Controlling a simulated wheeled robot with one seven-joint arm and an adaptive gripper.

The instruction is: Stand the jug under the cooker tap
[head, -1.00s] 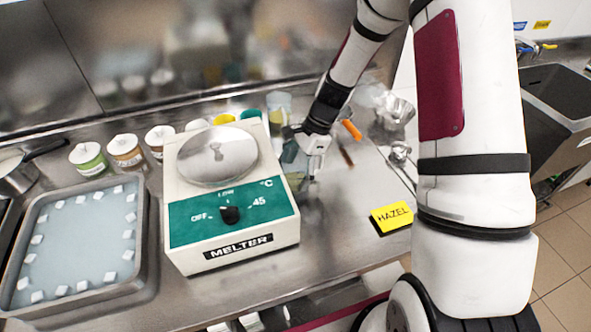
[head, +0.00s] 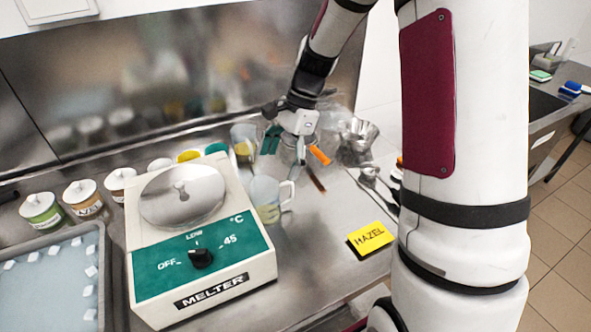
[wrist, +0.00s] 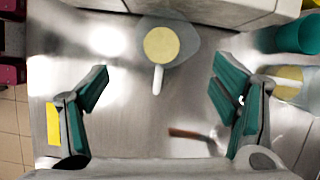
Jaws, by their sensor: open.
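A clear jug (head: 267,200) with a pale yellow content and a handle stands upright on the steel counter, just right of the melter. In the wrist view the jug (wrist: 178,22) is at the top centre, its handle pointing down the picture toward my gripper. My gripper (head: 287,145) is above the counter, behind the jug in the head view. In the wrist view my gripper (wrist: 160,88) has its green-padded fingers wide apart with nothing between them; the jug is beyond the fingertips. No cooker tap can be made out.
The melter (head: 205,285) stands left of the jug. A second clear vessel (head: 241,133), a spatula with an orange handle (head: 319,156) and metal cups (head: 361,134) are behind. A yellow HAZEL sign (head: 370,238) lies at right; the counter before it is clear.

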